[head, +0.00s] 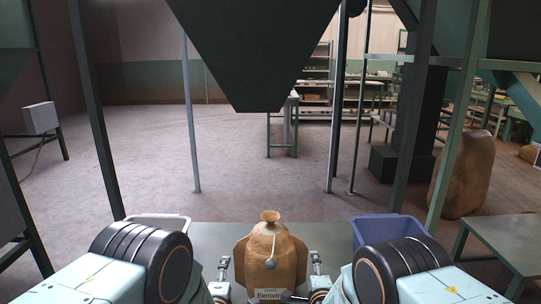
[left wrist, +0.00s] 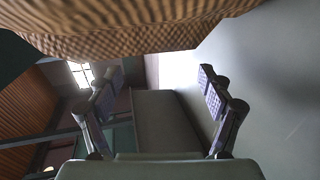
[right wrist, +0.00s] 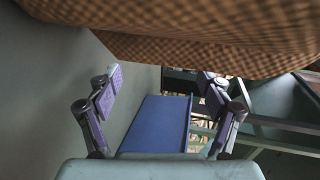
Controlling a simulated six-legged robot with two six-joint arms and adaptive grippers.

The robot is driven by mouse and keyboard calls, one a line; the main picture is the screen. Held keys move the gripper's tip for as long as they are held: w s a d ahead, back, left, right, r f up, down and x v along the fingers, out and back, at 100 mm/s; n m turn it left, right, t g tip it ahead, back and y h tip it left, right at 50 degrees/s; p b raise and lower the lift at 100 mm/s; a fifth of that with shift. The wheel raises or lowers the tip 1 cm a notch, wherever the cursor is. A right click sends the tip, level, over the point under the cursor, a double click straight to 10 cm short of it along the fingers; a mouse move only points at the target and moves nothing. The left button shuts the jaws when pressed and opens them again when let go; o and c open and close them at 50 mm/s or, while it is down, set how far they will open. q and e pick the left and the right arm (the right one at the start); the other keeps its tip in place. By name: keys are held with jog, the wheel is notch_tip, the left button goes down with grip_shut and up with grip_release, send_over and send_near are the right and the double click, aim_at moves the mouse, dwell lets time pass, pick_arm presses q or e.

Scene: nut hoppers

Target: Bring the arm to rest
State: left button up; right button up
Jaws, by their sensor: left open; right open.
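A brown burlap sack (head: 270,252) with a tied neck and a pale printed label stands upright on the table, between my two arms. My left gripper (head: 223,268) is just left of the sack, and my right gripper (head: 316,262) is just right of it. In the left wrist view, the left fingers (left wrist: 160,82) are spread with nothing between them, and the sack's woven side (left wrist: 120,35) runs across the top. In the right wrist view, the right fingers (right wrist: 160,80) are also spread and empty, with the sack (right wrist: 200,40) above.
A blue bin (head: 361,232) stands on the right of the table (head: 215,238), and a white bin (head: 150,217) on the left, both partly hidden by my arms. A dark hopper (head: 255,60) hangs beyond, among green posts. A large brown sack (head: 466,175) stands on the floor at right.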

pick_arm(q)
jog(key=shift+x, duration=1.55)
jog(key=shift+d, duration=0.8)
pick_arm(e)
jog(key=shift+a, duration=0.8)
